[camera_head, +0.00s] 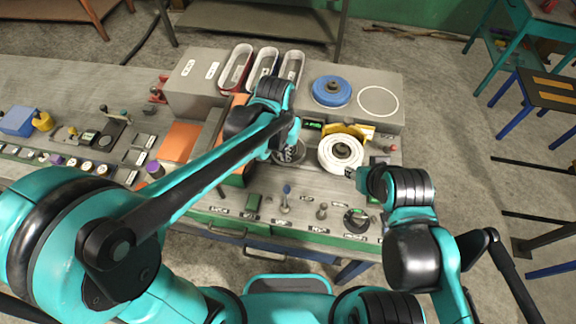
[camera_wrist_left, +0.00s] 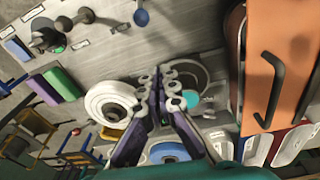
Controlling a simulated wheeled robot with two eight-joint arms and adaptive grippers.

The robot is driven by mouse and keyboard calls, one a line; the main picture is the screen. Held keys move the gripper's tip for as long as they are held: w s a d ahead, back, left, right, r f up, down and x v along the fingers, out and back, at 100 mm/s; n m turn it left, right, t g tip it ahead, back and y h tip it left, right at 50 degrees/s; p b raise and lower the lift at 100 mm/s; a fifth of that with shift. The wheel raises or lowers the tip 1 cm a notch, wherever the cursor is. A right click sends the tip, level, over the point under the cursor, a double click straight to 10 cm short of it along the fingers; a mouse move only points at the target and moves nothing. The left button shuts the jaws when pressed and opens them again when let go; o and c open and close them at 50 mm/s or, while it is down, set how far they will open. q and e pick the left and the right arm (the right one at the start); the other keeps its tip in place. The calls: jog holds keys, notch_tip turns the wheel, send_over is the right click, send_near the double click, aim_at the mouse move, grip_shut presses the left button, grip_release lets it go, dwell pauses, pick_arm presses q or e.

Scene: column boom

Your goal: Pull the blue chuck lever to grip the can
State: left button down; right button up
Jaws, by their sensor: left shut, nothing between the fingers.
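The blue-knobbed lever (camera_head: 287,190) stands upright at the front of the bench top. Its blue knob (camera_wrist_left: 141,17) also shows at the top of the left wrist view, apart from the fingers. My left gripper (camera_head: 288,152) is shut and empty, pointing down behind the lever. Its fingertips (camera_wrist_left: 163,78) are together in the wrist view, over a dark round ring (camera_wrist_left: 205,82) partly hidden behind them. I cannot make out the can for sure. My right gripper (camera_head: 352,174) is beside the white wheel; its finger opening is unclear.
A white ridged wheel (camera_head: 340,152) sits right of my left gripper, with a yellow part (camera_head: 347,129) behind it. A blue disc (camera_head: 331,91) and several oval trays (camera_head: 264,64) are at the back. An orange panel with a black handle (camera_wrist_left: 275,85) is close in the wrist view.

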aim_at(286, 197)
pick_arm(q)
jog(key=shift+w+d+m+g+p, duration=0.1)
jog(key=shift+d+m+g+p, duration=0.25)
jog(key=shift+d, duration=0.65)
pick_arm(e)
jog(key=shift+r, duration=0.8)
jog(key=shift+a, duration=0.1)
pick_arm(q)
jog(key=f, duration=0.6)
jog(key=f+b, duration=0.1)
jog(key=f, duration=0.2)
jog(key=shift+w+d+f, duration=0.2)
jog(key=shift+d+f, duration=0.15)
jog(key=shift+f, duration=0.05)
jog(key=s, duration=0.2)
jog(key=a, duration=0.1)
jog(key=shift+s+a+r, duration=0.1)
jog(key=shift+s+r, duration=0.3)
jog(key=shift+s+a+r, duration=0.1)
jog(key=shift+s+a, duration=0.1)
jog(key=shift+s, duration=0.3)
pick_arm(e)
jog(key=shift+f, duration=0.3)
pick_arm(q)
jog(key=shift+w, duration=0.15)
pick_arm(e)
jog(key=shift+s+f, duration=0.15)
